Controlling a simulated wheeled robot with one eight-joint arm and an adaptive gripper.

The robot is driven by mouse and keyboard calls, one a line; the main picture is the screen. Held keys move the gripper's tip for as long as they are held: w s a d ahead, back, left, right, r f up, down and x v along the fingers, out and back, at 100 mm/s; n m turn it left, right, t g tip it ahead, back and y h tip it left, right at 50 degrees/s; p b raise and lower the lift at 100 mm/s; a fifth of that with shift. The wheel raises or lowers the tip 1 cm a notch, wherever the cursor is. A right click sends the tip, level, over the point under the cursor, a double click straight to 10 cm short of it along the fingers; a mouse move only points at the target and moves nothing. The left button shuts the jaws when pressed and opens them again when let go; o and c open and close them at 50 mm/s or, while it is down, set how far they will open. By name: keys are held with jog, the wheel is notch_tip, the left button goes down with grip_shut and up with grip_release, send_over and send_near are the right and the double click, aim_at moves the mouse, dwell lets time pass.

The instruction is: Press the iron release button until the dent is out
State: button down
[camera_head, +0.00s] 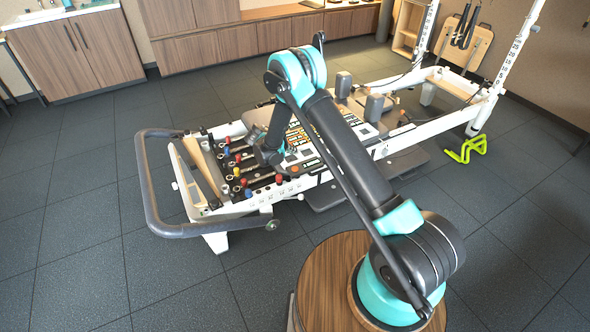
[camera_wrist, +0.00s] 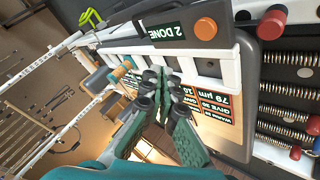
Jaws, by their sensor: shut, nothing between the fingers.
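In the wrist view my gripper (camera_wrist: 160,82) is shut and empty, its fingertips in front of a white-edged panel. A round orange-brown button (camera_wrist: 204,26) sits on the panel's grey strip, beside a dark display (camera_wrist: 165,30) reading "2 DONE". The fingertips are apart from this button in the picture. I cannot tell whether it is the iron release button. A dark readout (camera_wrist: 205,98) shows "79 µm" among other lines, partly behind the gripper. No dent can be made out. In the head view the panel (camera_head: 300,140) lies on the reformer, and my arm hides part of it.
Several springs (camera_wrist: 292,88) run beside the panel, with red knobs (camera_wrist: 270,24) at their ends. A lime-green stand (camera_head: 467,149) is on the floor. Open floor (camera_head: 70,230) lies at the left.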

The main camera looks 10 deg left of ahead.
send_near(297, 167)
jog(key=shift+w+d+f, duration=0.7)
jog(key=shift+w+d, duration=0.2)
jog(key=shift+w, duration=0.05)
jog(key=shift+w+d+f, duration=0.7)
jog(key=shift+w+d, duration=0.15)
jog(key=shift+w, duration=0.05)
jog(key=shift+f, duration=0.4)
jog(key=shift+f, duration=0.6)
dwell(0.7)
jog(key=shift+r, duration=1.05)
jog(key=shift+r, duration=2.5)
